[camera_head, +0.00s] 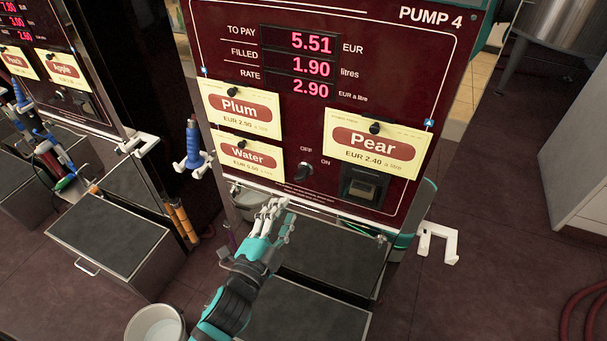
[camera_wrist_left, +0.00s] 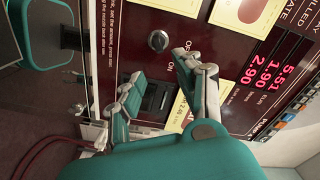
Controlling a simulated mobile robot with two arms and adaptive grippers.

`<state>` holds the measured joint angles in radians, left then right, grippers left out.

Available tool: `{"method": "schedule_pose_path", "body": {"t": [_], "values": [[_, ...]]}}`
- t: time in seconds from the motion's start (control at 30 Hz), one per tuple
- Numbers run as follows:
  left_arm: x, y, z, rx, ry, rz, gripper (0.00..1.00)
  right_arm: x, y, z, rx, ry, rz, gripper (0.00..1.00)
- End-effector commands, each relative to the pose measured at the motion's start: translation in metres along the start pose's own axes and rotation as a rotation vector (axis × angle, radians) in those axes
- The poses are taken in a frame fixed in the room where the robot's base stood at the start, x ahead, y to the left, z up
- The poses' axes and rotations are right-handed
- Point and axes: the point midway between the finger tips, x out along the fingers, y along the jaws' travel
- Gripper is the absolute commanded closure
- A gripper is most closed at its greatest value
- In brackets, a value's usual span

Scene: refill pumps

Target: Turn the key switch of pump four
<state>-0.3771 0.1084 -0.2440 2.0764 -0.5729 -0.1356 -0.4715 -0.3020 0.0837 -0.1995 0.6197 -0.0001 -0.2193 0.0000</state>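Pump four (camera_head: 236,50) is a dark red panel with a lit display reading 5.51, 1.90 and 2.90. Its key switch (camera_head: 304,172) is a small round metal knob low on the panel, with OFF above it and ON to its upper right. The knob's grip seems to point up towards OFF. My left gripper (camera_head: 279,212) is below and left of the switch, apart from it and empty. In the left wrist view the switch (camera_wrist_left: 158,41) shows beyond the spread fingers of my left gripper (camera_wrist_left: 160,68). My right gripper is in neither view.
Yellow cards for Plum (camera_head: 240,109), Water (camera_head: 249,158) and Pear (camera_head: 375,146) hang around the switch. A dark recessed slot (camera_head: 364,187) is to its right. A blue nozzle (camera_head: 193,147) hangs at the panel's left. A white bucket (camera_head: 155,325) stands on the floor.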

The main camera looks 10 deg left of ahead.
Motion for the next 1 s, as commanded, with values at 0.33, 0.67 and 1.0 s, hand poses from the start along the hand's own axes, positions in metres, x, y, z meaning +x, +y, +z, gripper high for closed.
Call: {"method": "schedule_pose_path", "body": {"t": [0.33,0.67,1.0], "values": [[0.077,-0.002,-0.001,-0.002,0.0,-0.001,0.65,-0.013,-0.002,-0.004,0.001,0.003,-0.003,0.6],[0.115,0.0,0.0,-0.002,0.0,0.0,0.65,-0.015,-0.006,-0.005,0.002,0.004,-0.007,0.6],[0.117,0.0,0.0,-0.002,0.0,0.0,0.68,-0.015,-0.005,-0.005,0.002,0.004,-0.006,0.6]]}}
